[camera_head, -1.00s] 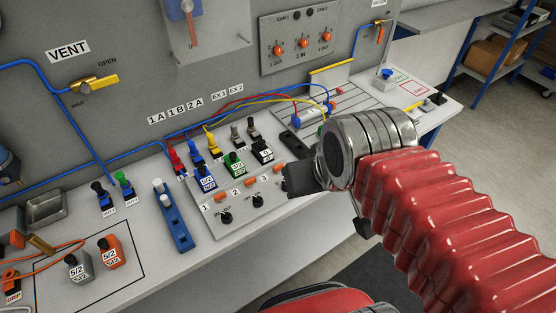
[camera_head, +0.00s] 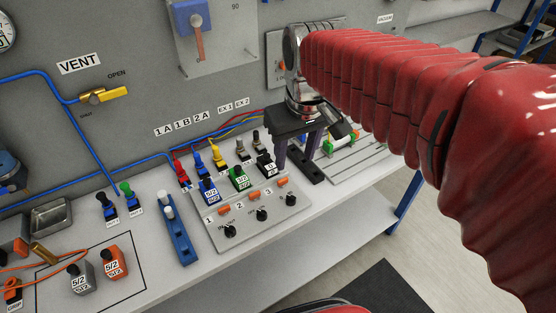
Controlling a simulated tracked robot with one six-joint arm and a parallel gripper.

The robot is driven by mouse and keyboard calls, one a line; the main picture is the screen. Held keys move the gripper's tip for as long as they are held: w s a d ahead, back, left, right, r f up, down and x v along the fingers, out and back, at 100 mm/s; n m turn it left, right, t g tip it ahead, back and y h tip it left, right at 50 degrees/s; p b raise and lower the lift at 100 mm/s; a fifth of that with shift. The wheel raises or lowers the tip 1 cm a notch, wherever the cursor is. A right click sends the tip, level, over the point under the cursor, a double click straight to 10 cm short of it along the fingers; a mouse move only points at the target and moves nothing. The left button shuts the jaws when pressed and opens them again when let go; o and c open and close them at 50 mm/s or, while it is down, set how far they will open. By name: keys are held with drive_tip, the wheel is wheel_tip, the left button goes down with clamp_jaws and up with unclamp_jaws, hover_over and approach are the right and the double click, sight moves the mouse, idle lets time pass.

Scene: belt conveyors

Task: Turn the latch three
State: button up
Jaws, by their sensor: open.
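A light grey plate (camera_head: 245,232) on the bench carries stations numbered 1, 2 and 3. The number 3 (camera_head: 267,192) is at its right end, with an orange piece (camera_head: 281,181) beside it and a black knob (camera_head: 290,200) in front. I cannot tell which of these is the latch. Valve blocks in blue (camera_head: 208,191), green (camera_head: 239,178) and black (camera_head: 265,165) stand behind. My gripper (camera_head: 297,162) points down with its two dark fingers apart and nothing visible between them. In the picture it is just above and behind station 3, right of the black block.
A blue bar with white pegs (camera_head: 180,235) stands left of the plate. Coloured plugs and hoses run along the wall behind. A slotted plate (camera_head: 360,150) lies to the right, partly hidden by my arm.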

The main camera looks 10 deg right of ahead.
drive_tip(key=n+g, duration=0.1)
drive_tip(key=g, duration=0.1)
hover_over(283, 179)
drive_tip(key=s, duration=0.1)
wheel_tip(283, 179, down, 2)
drive_tip(key=f, duration=0.1)
drive_tip(key=shift+w+f+n, duration=0.1)
drive_tip(key=shift+w+n, duration=0.2)
drive_tip(key=shift+w, duration=0.2)
wheel_tip(283, 179, down, 14)
drive_tip(key=shift+r, duration=0.1)
drive_tip(key=shift+c, duration=0.4)
drive_tip(key=c, duration=1)
